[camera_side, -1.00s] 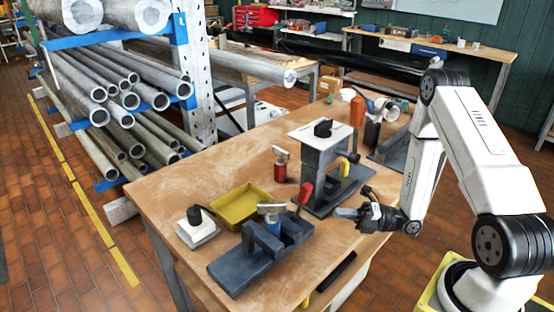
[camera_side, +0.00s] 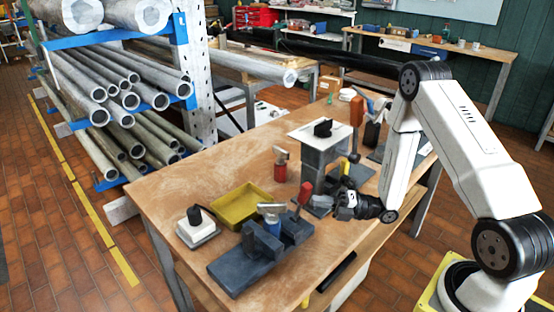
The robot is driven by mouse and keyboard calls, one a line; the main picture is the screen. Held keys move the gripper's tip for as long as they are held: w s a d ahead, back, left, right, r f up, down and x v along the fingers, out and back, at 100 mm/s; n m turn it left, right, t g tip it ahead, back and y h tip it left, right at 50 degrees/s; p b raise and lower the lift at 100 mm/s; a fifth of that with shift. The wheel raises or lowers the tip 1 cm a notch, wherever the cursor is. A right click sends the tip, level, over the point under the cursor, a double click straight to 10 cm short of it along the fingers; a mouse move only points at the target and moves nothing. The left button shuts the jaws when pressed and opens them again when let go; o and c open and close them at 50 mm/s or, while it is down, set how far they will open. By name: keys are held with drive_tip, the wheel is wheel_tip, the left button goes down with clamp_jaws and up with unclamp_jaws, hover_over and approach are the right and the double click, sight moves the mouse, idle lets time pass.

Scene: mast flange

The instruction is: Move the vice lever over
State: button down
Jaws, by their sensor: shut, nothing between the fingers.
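The dark blue-grey vice (camera_side: 240,270) lies at the front of the wooden workbench. A lever with a red grip (camera_side: 304,193) stands up at its right end, leaning slightly to the right. A short metal piece with a blue body (camera_side: 271,222) stands in the vice. My gripper (camera_side: 325,203) is just right of the red grip, pointing left, with its fingers shut and empty. The fingertips look close to the lever, but I cannot tell whether they touch it.
A grey stand with a white top plate (camera_side: 305,132) rises behind my gripper, with a yellow handle (camera_side: 344,168) beside it.

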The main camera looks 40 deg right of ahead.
drive_tip(key=shift+w+r+m+g+h, duration=0.4)
drive_tip(key=shift+w+m+h, duration=0.1)
drive_tip(key=shift+m+h, duration=0.25)
drive_tip(key=shift+w+r+m, duration=0.15)
drive_tip(key=shift+w+r, duration=0.05)
drive_tip(key=shift+w, duration=0.35)
drive_tip(key=shift+w+r+m, duration=0.1)
drive_tip(key=shift+w+r, duration=0.1)
drive_tip(key=shift+w, duration=0.35)
drive_tip(key=s, duration=0.1)
approach(311, 190)
drive_tip(key=shift+s+d+f, duration=0.15)
drive_tip(key=shift+s+d, duration=0.1)
drive_tip(key=shift+s, duration=0.55)
drive_tip(key=shift+s+d+f, duration=0.15)
drive_tip(key=shift+s+d, duration=0.1)
drive_tip(key=shift+s, duration=0.55)
drive_tip(key=shift+w, duration=0.1)
